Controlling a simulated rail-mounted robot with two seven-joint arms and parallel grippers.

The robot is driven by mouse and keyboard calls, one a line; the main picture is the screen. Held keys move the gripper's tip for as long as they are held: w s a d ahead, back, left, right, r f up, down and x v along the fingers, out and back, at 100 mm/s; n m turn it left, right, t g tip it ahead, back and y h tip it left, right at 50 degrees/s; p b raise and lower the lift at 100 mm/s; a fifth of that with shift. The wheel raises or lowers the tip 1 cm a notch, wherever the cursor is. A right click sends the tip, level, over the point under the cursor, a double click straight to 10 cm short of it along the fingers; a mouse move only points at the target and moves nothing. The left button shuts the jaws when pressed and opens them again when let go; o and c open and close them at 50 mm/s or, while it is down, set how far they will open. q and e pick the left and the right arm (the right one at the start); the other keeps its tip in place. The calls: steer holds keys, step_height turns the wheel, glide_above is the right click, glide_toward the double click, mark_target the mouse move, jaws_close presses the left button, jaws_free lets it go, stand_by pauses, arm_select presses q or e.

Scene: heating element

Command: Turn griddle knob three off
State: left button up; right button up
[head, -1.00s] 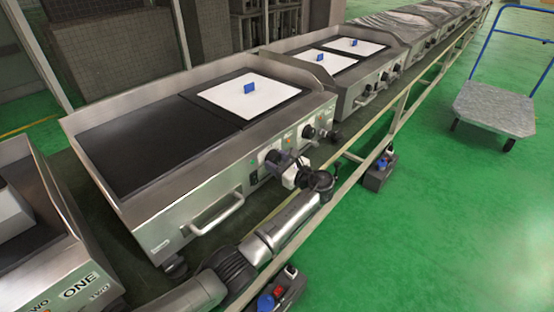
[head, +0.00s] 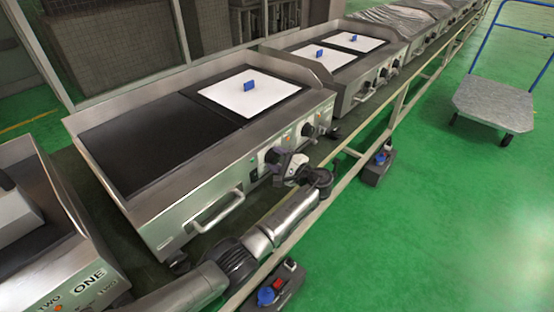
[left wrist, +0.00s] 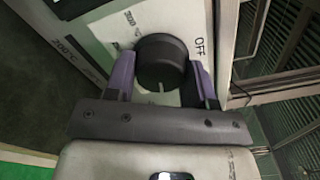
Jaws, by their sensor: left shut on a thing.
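The griddle (head: 165,140) is a steel unit with a dark plate and a white square with a blue handle on top. Its front panel has black knobs; one is at the right end (head: 307,129). My left gripper (head: 276,160) is at the knob left of that one. In the left wrist view, my left gripper (left wrist: 163,82) has a finger on each side of a round black knob (left wrist: 161,62) and is shut on it. A pale mark on the knob points down in that picture. The panel beside it reads OFF and 200°C. My right gripper is not in view.
A front handle (head: 216,212) sticks out left of the knobs. A rail (head: 345,160) runs along the front of the units. More griddles (head: 335,58) stand behind, and a flat cart (head: 495,105) stands on the open green floor at right.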

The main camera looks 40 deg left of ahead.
arm_select(q)
steer(key=n+b, duration=0.2)
steer(key=n, duration=0.3)
steer(key=shift+n, duration=0.3)
steer(key=n+b, duration=0.2)
steer(key=n, duration=0.2)
steer(key=shift+n, duration=0.3)
steer(key=n+b, duration=0.4)
steer(key=n, duration=0.2)
steer(key=shift+r, duration=0.1)
steer(key=shift+n+b, duration=0.55)
steer(key=shift+n, duration=0.35)
steer(key=shift+r+n, duration=0.15)
steer(key=shift+n, duration=1.35)
steer(key=o, duration=0.9)
steer(key=shift+s, duration=0.1)
